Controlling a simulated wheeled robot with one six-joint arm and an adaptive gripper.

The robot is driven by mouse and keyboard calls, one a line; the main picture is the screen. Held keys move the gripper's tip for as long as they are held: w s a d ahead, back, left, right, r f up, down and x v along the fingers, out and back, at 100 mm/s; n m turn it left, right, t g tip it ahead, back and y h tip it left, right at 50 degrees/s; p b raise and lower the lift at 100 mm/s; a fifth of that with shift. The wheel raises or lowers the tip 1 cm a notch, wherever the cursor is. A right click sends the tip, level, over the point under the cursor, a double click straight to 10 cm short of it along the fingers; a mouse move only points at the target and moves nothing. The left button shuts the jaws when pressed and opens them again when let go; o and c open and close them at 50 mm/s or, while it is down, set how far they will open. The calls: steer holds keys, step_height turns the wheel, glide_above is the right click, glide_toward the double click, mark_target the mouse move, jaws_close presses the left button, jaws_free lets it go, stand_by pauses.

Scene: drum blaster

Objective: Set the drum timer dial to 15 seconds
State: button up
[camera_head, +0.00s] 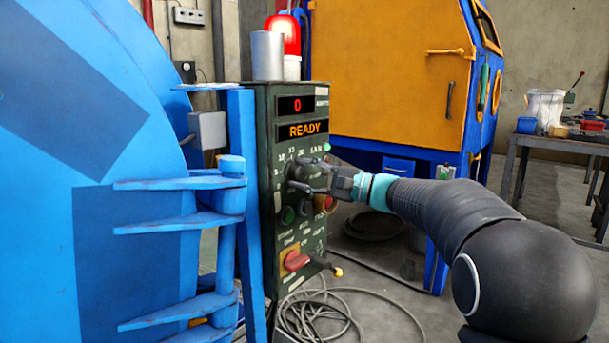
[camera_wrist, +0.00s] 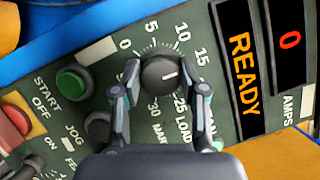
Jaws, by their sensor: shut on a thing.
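The timer dial (camera_wrist: 160,73) is a dark round knob on the dark green panel (camera_wrist: 228,128). In the wrist view its white pointer mark points right and slightly up, toward the 15 side of the scale; the right finger covers the marks just below 15. My gripper (camera_wrist: 163,70) is shut on the dial, one finger on each side. The numbers 0, 5, 10, 15, 25 and 30 show around it. In the head view my gripper (camera_head: 305,178) reaches the panel from the right and largely hides the dial.
The displays read 0 (camera_head: 297,105) and READY (camera_head: 302,129). A green button (camera_wrist: 74,82) and a red-orange switch (camera_head: 295,261) are on the panel. The blue drum (camera_head: 80,200) stands left, an orange-and-blue cabinet (camera_head: 390,80) behind. A cable (camera_head: 325,315) lies on the floor.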

steer(key=o, duration=1.1)
steer(key=shift+a, duration=0.1)
steer(key=shift+d, duration=0.2)
steer(key=shift+s+d, duration=0.15)
steer(key=shift+d, duration=0.2)
steer(key=v, duration=1.1)
steer(key=shift+s, duration=0.1)
